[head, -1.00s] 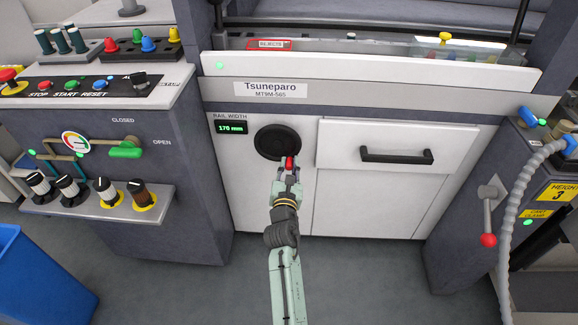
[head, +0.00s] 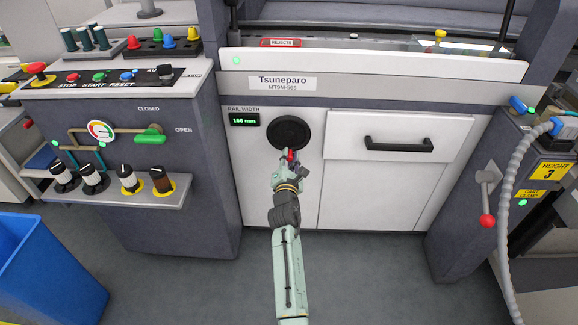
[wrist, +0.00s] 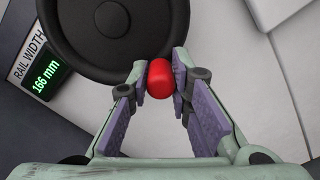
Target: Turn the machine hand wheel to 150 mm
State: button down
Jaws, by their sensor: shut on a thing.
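The black hand wheel (head: 288,132) is on the white front panel of the machine, and it fills the top of the wrist view (wrist: 105,30). Its red handle knob (wrist: 161,78) is at the wheel's lower edge. My gripper (head: 290,157) is shut on the red knob, with one finger pad on each side of it. The green RAIL WIDTH display (head: 244,119) is left of the wheel. In the wrist view the display (wrist: 45,75) reads 166 mm.
A drawer with a black handle (head: 398,145) is right of the wheel. A red-knobbed lever (head: 487,221) and a grey hose (head: 503,225) are further right. A control console (head: 115,85) stands at left, with a blue bin (head: 50,275) below it. The floor in front is clear.

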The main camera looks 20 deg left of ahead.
aim_at(269, 131)
jog(key=a+r+m+b, duration=0.1)
jog(key=m+b, duration=0.1)
jog(key=m, duration=0.2)
jog(key=s+a+r+m+b, duration=0.1)
jog(key=a+m+b, duration=0.1)
jog(key=m, duration=0.2)
jog(key=a+m+b, duration=0.2)
jog(key=m, duration=0.1)
jog(key=shift+s+a+r+m, duration=0.2)
jog(key=shift+s+r+m, duration=0.05)
jog(key=shift+r+m, duration=0.15)
jog(key=r+m, duration=0.1)
jog(key=m, duration=0.1)
jog(key=a+r+m+b, duration=0.1)
jog(key=m, duration=0.1)
jog(key=shift+s+r+m+b, duration=0.1)
jog(key=shift+r+m+b, duration=0.1)
jog(key=shift+m+b, duration=0.1)
jog(key=shift+r+m, duration=0.65)
jog(key=shift+m, duration=0.55)
jog(key=shift+d+r+m+b, duration=0.1)
jog(key=shift+r+m+b, duration=0.15)
jog(key=shift+r+m, duration=0.4)
jog(key=shift+d+r+m+b, duration=0.1)
jog(key=shift+r+m+b, duration=0.1)
jog(key=shift+m, duration=0.75)
jog(key=c, duration=1.4)
grip_release()
jog(key=shift+c, duration=0.2)
